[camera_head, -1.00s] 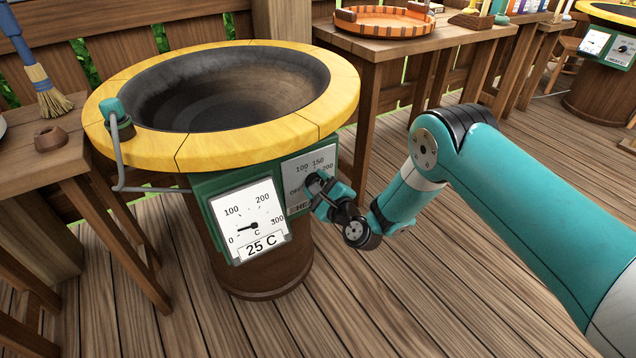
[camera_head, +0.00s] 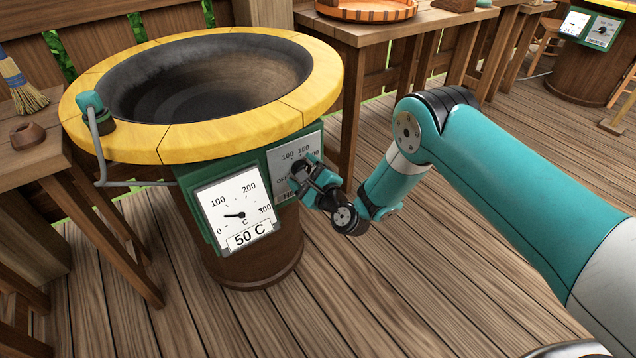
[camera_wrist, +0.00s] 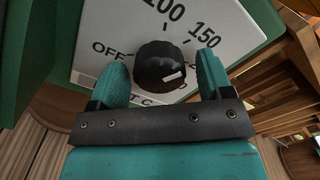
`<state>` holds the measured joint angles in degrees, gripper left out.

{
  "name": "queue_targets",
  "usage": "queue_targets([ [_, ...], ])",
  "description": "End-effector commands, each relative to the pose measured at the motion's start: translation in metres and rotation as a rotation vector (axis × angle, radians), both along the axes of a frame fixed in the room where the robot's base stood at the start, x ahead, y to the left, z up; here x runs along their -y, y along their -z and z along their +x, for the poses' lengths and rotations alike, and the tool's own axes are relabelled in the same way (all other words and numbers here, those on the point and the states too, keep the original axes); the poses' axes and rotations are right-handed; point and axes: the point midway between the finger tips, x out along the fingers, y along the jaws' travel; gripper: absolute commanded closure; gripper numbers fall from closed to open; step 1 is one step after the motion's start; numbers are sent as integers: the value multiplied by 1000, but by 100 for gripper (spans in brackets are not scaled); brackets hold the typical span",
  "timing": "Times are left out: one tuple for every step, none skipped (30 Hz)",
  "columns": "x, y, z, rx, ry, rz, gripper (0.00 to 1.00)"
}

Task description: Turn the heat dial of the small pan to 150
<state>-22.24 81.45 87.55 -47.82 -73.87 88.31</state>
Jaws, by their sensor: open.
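The small pan (camera_head: 205,80) is a dark bowl with a yellow rim on a wooden barrel base. Its heat panel (camera_head: 283,166) has marks for OFF, 100, 150 and 200. In the wrist view the black heat dial (camera_wrist: 158,62) sits between my fingers, with a white mark at its lower right. My gripper (camera_head: 310,180) is open at the panel, one finger on each side of the dial. In the wrist view my gripper (camera_wrist: 162,78) shows small gaps to the dial on both sides. The temperature gauge (camera_head: 236,211) reads 50 C.
A wooden table with a broom (camera_head: 22,85) stands at the left. A workbench (camera_head: 400,22) with an orange tray (camera_head: 365,10) stands behind. A second pan station (camera_head: 590,50) is at the far right. The plank floor around the barrel is clear.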

Motion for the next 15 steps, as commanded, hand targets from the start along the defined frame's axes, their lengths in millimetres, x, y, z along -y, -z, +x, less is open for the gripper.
queue_targets([
  [2, 1, -1, -2, 1, 0, 27],
  [3, 2, -2, -3, 1, -1, 27],
  [4, 3, -4, -5, 0, -1, 27],
  [5, 3, -6, -4, -1, 0, 27],
  [6, 3, -7, -5, -1, -1, 27],
  [7, 4, -10, -6, -1, -1, 27],
  [8, 4, -13, -7, -2, -1, 27],
  [10, 4, -15, -7, -2, -1, 27],
  [12, 4, -17, -6, -1, 1, 27],
  [14, 3, -19, -6, 1, 0, 27],
  [16, 3, -21, -5, 2, 1, 27],
  [19, 2, -23, -5, 6, 2, 27],
  [18, 7, -23, 0, 4, 1, 27],
  [18, 8, -23, 1, 3, 2, 27],
  [18, 8, -23, 2, 2, 1, 27],
])
